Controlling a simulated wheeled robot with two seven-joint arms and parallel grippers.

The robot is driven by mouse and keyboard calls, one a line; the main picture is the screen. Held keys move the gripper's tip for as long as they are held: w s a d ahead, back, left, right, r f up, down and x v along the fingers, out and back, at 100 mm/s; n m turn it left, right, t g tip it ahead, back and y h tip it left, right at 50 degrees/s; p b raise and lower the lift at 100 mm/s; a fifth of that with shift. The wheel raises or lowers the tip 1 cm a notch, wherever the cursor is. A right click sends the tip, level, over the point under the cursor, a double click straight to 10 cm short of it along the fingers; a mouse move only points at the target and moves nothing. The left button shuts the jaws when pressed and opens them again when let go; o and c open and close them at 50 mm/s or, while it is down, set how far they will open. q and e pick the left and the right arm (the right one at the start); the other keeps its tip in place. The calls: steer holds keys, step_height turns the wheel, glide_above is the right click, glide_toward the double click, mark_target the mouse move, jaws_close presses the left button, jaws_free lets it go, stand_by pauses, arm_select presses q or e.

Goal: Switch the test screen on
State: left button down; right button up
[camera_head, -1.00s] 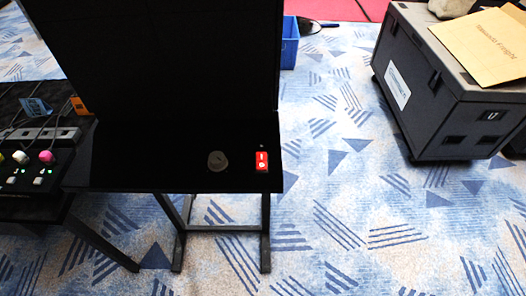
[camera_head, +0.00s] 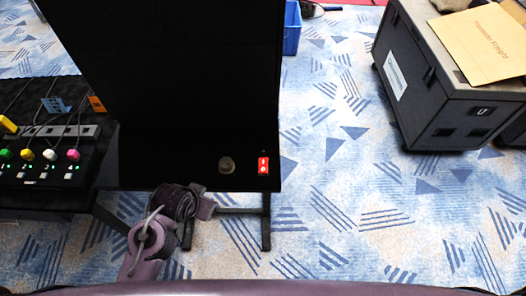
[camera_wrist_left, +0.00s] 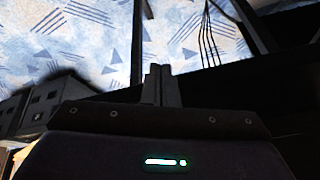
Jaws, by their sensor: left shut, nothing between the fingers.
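The test screen (camera_head: 165,70) is a large black panel that shows no picture in the head view. On the black ledge (camera_head: 150,172) below it sit a red rocker switch with white marks (camera_head: 263,166) and a dark round knob (camera_head: 226,165) to its left. My left arm reaches in low at the front, left of the switch and below the ledge's front edge. In the left wrist view my left gripper (camera_wrist_left: 161,69) is shut and empty, with patterned carpet beyond its tips. The switch does not show clearly there. My right gripper is not in view.
A black unit (camera_head: 50,150) with coloured plugs and cables stands left of the ledge. A blue bin (camera_head: 292,30) is behind, right of the screen. A dark flight case (camera_head: 440,85) with a cardboard envelope (camera_head: 485,40) stands at right. Carpet between them is clear.

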arm_select(q)
steer(key=w+d+r+m+t+h+p, duration=0.1)
steer(key=w+d+r+m+h, duration=0.2)
steer(key=d+r+m, duration=0.3)
steer(key=w+d+r+m+t+h+p, duration=0.1)
steer(key=w+d+r+m+t+h, duration=0.1)
steer(key=w+d+r+m+h, duration=0.2)
steer(key=shift+w+d+r+m, duration=0.35)
steer(key=shift+d+r+m, duration=1.1)
steer(key=shift+d+m, duration=1.5)
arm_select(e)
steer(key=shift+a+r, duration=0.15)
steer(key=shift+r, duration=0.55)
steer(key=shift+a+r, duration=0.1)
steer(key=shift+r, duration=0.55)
arm_select(q)
steer(key=shift+a+m, duration=0.25)
steer(key=b, duration=0.6)
glide_above(260, 167)
steer(key=f, duration=0.6)
steer(key=shift+s+f, duration=0.3)
steer(key=shift+f, duration=0.05)
steer(key=shift+w+f+b, duration=0.35)
steer(key=shift+f+b, duration=0.25)
steer(key=shift+f, duration=0.25)
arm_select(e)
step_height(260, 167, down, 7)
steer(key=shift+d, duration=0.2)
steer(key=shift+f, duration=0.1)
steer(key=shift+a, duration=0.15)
